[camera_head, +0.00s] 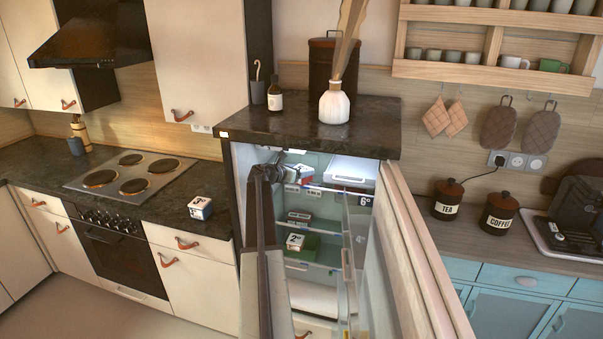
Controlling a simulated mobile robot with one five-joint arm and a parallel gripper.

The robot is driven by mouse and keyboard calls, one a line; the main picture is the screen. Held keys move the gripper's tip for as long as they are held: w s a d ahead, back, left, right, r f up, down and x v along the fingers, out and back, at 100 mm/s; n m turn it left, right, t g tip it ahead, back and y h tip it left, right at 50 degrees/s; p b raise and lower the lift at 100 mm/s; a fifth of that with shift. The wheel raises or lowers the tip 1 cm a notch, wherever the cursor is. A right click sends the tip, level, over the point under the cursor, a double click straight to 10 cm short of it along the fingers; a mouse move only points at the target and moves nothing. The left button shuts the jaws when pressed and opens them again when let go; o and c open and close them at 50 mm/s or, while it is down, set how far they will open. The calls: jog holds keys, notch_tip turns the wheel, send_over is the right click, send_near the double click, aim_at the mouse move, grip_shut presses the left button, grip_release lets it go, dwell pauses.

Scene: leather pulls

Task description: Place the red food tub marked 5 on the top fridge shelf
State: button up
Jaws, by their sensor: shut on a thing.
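The fridge stands open in the middle of the view, and my arm reaches into its upper part. My gripper (281,168) is shut on a small tub (301,172) with a white lid and some red on its side. The tub is at the height of the top fridge shelf (340,189), near its left side. I cannot read a number on it, nor tell whether its base touches the shelf. The fingertips are small and partly hidden by the arm.
A white box (351,170) takes the right of the top shelf. A tub marked 2 (294,241) and a dark labelled pack (298,217) are lower down. The open fridge door (420,265) stands at the right. Another tub (200,207) is on the left counter.

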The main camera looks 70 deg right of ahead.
jog(key=shift+a, duration=0.1)
jog(key=shift+f, duration=0.2)
jog(key=o, duration=1.5)
jog(key=shift+r, duration=0.1)
jog(key=shift+o, duration=0.2)
jog(key=shift+a+r+p, duration=0.1)
jog(key=shift+r+p, duration=0.2)
jog(key=p+v, duration=0.3)
jog(key=v, duration=0.8)
jog(key=shift+w+a, duration=0.15)
jog(key=shift+a, duration=0.2)
